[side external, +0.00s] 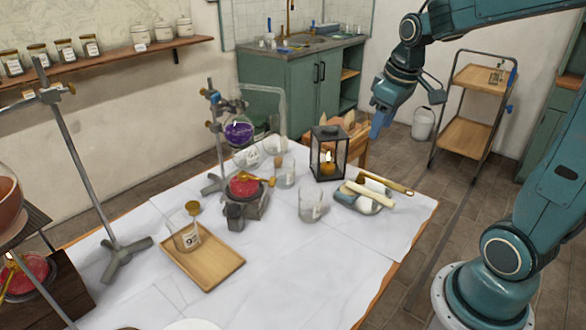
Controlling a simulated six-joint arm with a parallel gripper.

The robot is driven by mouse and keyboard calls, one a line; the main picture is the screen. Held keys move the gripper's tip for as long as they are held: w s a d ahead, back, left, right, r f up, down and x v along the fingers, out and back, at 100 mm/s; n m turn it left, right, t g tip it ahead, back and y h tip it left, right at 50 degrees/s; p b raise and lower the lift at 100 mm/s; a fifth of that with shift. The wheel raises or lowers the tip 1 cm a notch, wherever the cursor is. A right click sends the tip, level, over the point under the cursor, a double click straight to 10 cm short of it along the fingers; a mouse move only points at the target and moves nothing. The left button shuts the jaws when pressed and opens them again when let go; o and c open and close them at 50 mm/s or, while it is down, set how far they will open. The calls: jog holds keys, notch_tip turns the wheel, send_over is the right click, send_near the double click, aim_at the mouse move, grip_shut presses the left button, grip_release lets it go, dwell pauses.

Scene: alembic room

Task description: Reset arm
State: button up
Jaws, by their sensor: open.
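My gripper (378,126) hangs pointing down at the upper right of the side view, above the far right part of the table. Its blue fingers are small here, and nothing shows between them. It is open and is apart from the objects on the table. The black lantern (328,155) with a lit candle stands below and to the left of it.
The front right cloth is clear.

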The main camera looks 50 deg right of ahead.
jog(key=s+a+r+t+y, duration=0.1)
jog(key=s+a+r+t, duration=0.1)
jog(key=s+a, duration=1)
jog(key=shift+s+a+r+t, duration=0.2)
jog(key=shift+s+a+t, duration=0.15)
jog(key=shift+a, duration=0.25)
